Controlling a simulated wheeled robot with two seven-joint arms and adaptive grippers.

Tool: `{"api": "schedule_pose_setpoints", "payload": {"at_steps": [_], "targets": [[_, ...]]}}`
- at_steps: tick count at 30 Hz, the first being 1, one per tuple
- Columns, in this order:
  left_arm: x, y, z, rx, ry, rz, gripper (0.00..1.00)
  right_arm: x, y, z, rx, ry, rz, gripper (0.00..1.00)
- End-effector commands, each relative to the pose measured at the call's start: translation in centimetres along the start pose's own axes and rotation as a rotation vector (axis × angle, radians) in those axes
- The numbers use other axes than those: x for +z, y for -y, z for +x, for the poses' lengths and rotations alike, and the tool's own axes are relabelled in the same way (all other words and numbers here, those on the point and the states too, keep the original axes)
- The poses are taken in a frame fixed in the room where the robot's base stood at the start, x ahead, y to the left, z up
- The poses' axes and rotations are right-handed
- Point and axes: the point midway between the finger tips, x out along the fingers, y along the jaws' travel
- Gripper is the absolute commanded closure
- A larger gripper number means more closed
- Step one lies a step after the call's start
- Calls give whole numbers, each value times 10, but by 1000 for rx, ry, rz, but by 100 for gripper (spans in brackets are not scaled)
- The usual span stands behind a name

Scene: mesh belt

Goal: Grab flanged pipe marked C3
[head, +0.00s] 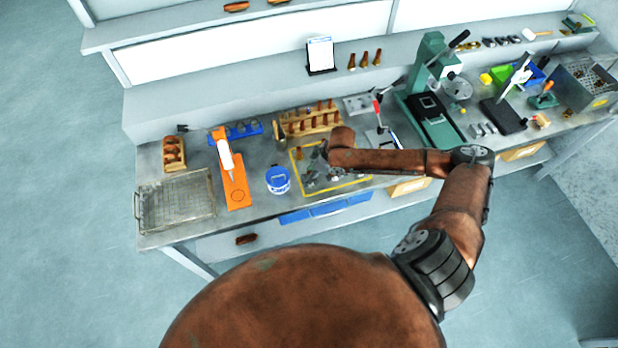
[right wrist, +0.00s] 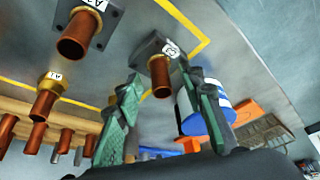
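In the right wrist view, a copper flanged pipe with a dark square flange (right wrist: 150,50) carries a small white tag, tilted and hard to read, that looks like C3. My right gripper (right wrist: 165,92) is open, its two green fingers on either side of this pipe's end; I cannot tell if they touch it. A second tagged flanged pipe (right wrist: 77,38) is to the left. A third pipe with a brass hex collar (right wrist: 46,98) is lower left. In the head view my right gripper (head: 321,160) is over the yellow-outlined area and partly hides the parts there. My left gripper is not in view.
A blue-and-white bucket (head: 278,180) stands left of the yellow outline (head: 349,185). A wooden rack of copper pipes (head: 308,122) stands behind it. An orange stand (head: 236,188) and a wire basket (head: 176,203) are farther left. A green press (head: 434,110) stands to the right.

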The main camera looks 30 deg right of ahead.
Motion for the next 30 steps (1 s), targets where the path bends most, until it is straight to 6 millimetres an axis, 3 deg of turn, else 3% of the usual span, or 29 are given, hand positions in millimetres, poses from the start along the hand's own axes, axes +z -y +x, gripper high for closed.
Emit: {"api": "schedule_pose_setpoints", "payload": {"at_steps": [9,25,30], "targets": [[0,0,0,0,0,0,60,0,1,8,-1,1,-2,64],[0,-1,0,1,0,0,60,0,1,8,-1,1,-2,100],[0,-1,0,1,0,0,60,0,1,8,-1,1,-1,100]]}}
